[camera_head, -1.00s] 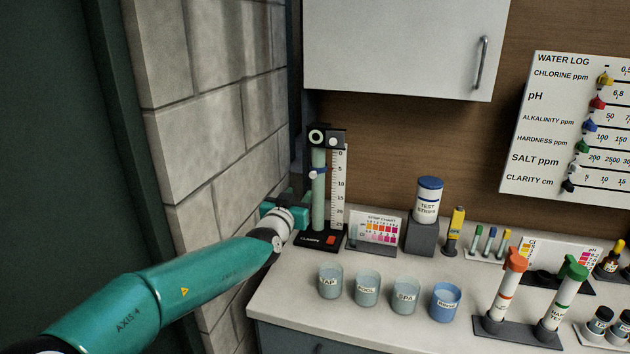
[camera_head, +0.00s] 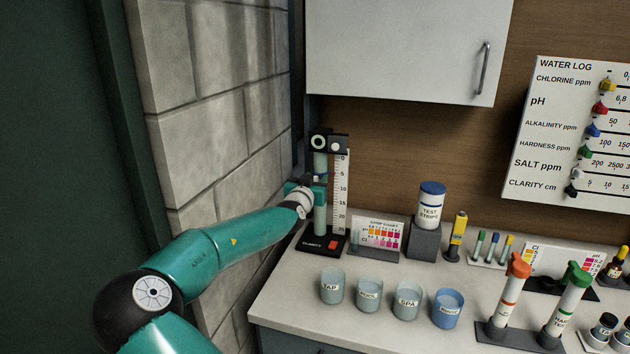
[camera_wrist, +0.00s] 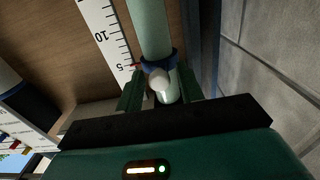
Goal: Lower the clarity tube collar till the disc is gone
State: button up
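The clarity tube (camera_head: 320,218) stands upright on its black base (camera_head: 322,244) at the back left of the counter, beside a white scale (camera_head: 340,190). Its blue collar (camera_wrist: 160,62) shows in the wrist view near the 5 mark, with a white knob (camera_wrist: 158,80) on its front. My gripper (camera_head: 303,188) is at the tube at collar height. In the wrist view its green fingers (camera_wrist: 160,92) stand on either side of the knob, with gaps that look open. The head view shows only a sliver of the collar behind my gripper. The disc inside the tube is not visible.
A colour chart (camera_head: 377,234) and test strips jar (camera_head: 430,205) stand right of the tube. Several cups, including the TAP cup (camera_head: 332,287), line the counter front. A cabinet (camera_head: 400,50) hangs above.

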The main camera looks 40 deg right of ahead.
jog(key=shift+d, duration=0.1)
grip_shut()
notch_tip(320, 180, down, 5)
jog(key=shift+r, duration=0.1)
dwell(0.3)
grip_release()
jog(key=v, duration=1.3)
jog(key=shift+s+a, duration=0.2)
jog(key=shift+a, duration=0.1)
